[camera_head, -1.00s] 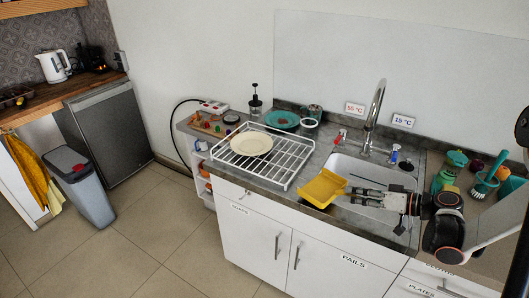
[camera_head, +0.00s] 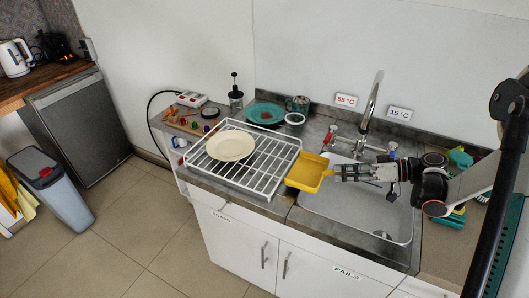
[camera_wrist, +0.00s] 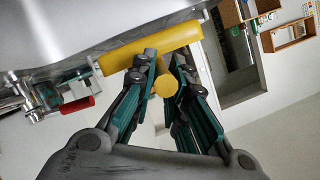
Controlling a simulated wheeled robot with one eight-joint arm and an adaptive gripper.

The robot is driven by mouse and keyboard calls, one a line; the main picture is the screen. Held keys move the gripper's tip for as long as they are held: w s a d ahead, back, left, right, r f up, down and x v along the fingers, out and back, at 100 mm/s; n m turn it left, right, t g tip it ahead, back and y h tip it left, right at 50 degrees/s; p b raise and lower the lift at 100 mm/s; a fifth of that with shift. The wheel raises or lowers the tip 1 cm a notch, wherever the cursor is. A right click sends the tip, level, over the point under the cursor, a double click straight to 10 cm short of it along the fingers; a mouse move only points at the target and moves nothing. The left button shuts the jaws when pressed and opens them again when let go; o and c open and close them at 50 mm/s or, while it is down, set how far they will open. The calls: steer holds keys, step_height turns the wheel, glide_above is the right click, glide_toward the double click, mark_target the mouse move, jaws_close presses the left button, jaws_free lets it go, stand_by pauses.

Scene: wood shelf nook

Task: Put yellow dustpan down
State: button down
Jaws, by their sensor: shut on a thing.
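The yellow dustpan (camera_head: 308,172) is at the left edge of the sink (camera_head: 350,205), beside the right side of the white dish rack. My gripper (camera_head: 340,172) comes in from the right and is shut on the dustpan's handle. In the wrist view the dustpan (camera_wrist: 150,45) lies across the ends of my fingers, and its round handle end (camera_wrist: 166,85) shows between the two fingers (camera_wrist: 165,75). I cannot tell whether the pan's underside touches the counter or sink rim.
The white wire dish rack (camera_head: 262,180) holds a cream plate (camera_head: 231,146). The faucet (camera_head: 371,110) stands behind the sink. A teal plate (camera_head: 264,113) and a soap dispenser (camera_head: 236,95) are at the back. Green items (camera_head: 460,158) sit right of the sink.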

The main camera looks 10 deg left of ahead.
steer(key=b, duration=0.4)
glide_above(307, 174)
steer(key=a, duration=0.6)
steer(key=shift+s, duration=0.25)
steer(key=shift+a+f, duration=0.1)
steer(key=shift+f, duration=0.1)
steer(key=shift+r, duration=0.15)
steer(key=c, duration=1.6)
jaws_free()
